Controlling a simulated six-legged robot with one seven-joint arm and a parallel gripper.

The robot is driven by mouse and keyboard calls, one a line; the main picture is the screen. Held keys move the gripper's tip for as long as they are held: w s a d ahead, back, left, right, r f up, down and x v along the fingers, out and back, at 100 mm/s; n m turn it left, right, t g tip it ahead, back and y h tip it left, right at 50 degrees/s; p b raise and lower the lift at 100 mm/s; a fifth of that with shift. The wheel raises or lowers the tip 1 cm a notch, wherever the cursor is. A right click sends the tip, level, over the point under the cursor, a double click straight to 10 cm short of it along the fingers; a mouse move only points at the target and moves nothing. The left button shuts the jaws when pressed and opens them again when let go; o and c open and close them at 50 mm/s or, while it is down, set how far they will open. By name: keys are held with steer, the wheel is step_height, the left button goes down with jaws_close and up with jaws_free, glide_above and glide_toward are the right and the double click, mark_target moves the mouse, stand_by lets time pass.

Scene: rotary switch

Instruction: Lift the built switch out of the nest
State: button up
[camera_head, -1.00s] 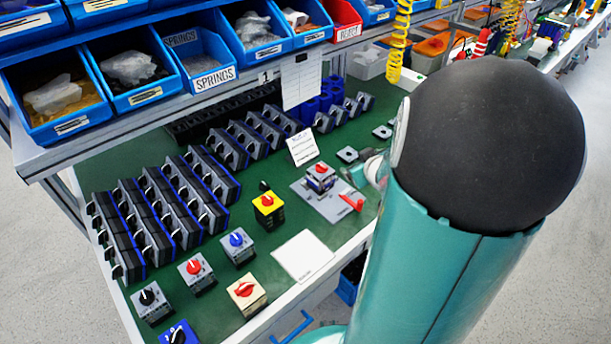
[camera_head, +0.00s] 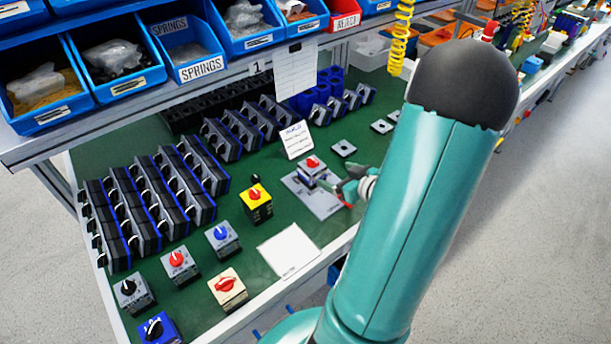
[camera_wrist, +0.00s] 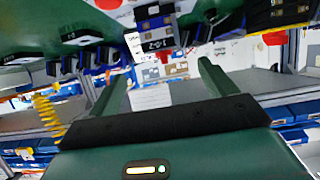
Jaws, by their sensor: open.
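The built switch (camera_head: 313,170), grey and dark with a red knob, stands upright in the nest on a grey plate (camera_head: 322,204). A red lever handle is on the plate's right side. My gripper (camera_head: 349,186) is just right of the switch in the head view, small and partly behind my arm. In the wrist view my gripper (camera_wrist: 160,82) shows two green fingers spread wide with nothing between them. A block labelled 1-0-2 (camera_wrist: 157,30), seemingly this switch, appears beyond the fingertips at the top. I cannot tell the exact gap.
A yellow switch (camera_head: 256,203) and several other finished switches stand left and in front. A white sheet (camera_head: 289,251) lies in front of the nest. A card (camera_head: 296,140) stands behind it. Rows of dark housings (camera_head: 160,196) fill the left. Blue bins hang above the bench.

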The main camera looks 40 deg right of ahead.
mark_target(308, 164)
steer(key=x, duration=1.3)
steer(key=shift+w+a+f, duration=0.15)
steer(key=shift+w+f, duration=0.1)
steer(key=shift+w, duration=0.1)
steer(key=shift+c, duration=0.2)
steer(key=c, duration=1.7)
steer(key=shift+r, duration=0.15)
steer(key=shift+c, duration=0.2)
